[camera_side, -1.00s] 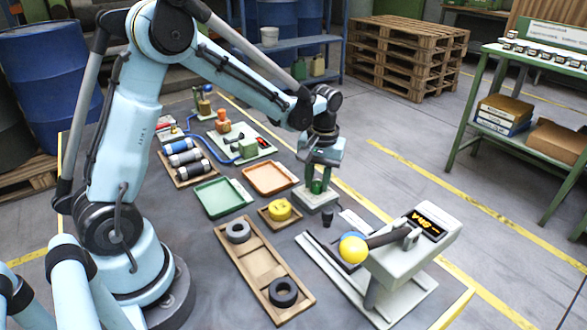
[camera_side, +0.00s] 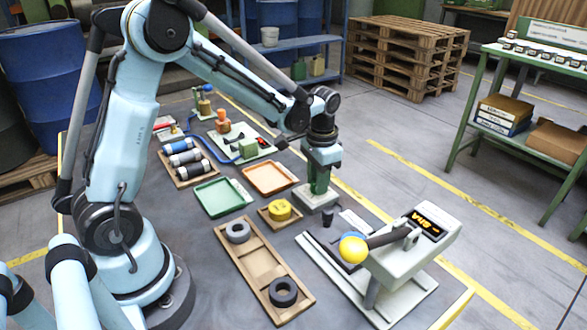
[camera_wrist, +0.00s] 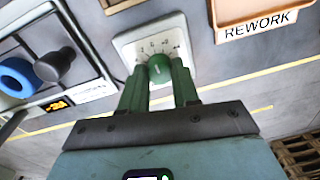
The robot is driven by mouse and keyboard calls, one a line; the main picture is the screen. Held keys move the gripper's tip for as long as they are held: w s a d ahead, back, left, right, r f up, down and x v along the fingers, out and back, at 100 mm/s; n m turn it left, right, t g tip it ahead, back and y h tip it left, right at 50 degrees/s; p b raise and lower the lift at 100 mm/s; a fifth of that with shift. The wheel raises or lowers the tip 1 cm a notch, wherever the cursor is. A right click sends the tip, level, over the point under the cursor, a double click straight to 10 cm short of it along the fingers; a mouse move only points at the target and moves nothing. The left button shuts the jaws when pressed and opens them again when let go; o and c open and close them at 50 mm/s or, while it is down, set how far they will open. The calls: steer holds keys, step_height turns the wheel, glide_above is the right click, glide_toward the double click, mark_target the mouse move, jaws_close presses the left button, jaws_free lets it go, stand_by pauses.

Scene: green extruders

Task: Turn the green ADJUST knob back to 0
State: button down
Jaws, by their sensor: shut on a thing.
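The green ADJUST knob (camera_wrist: 160,68) sits on a pale dial plate (camera_wrist: 126,45) with printed numbers, seen in the wrist view. In the side view its pale base (camera_side: 316,196) stands on the dark table, and the knob is mostly hidden by my gripper. My gripper (camera_wrist: 160,75) has its two green fingers on either side of the knob, shut on it. It also shows in the side view (camera_side: 319,186), pointing down over the base. Which number the knob points to is too small to tell.
An orange tray (camera_side: 270,178) marked REWORK and a green tray (camera_side: 222,198) lie beside the dial. A lever device (camera_side: 395,255) with a yellow ball and lit display stands in front. A yellow disc (camera_side: 280,209) sits on a small wooden holder.

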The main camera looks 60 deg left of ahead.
steer(key=shift+m, duration=0.4)
steer(key=c, duration=0.8)
jaws_free()
steer(key=r, duration=1.2)
steer(key=shift+d, duration=0.3)
steer(key=shift+s, duration=0.1)
steer(key=s+d+t, duration=0.1)
steer(key=s+t, duration=0.1)
steer(key=s, duration=0.2)
steer(key=s+d+f+n+t, duration=0.1)
steer(key=s+d+t, duration=0.1)
steer(key=s, duration=0.2)
steer(key=s+d+n+t, duration=0.1)
steer(key=s+t, duration=0.2)
steer(key=shift+s+d+f+h, duration=0.25)
steer(key=shift+s+d+h, duration=0.05)
steer(key=shift+s+d, duration=0.1)
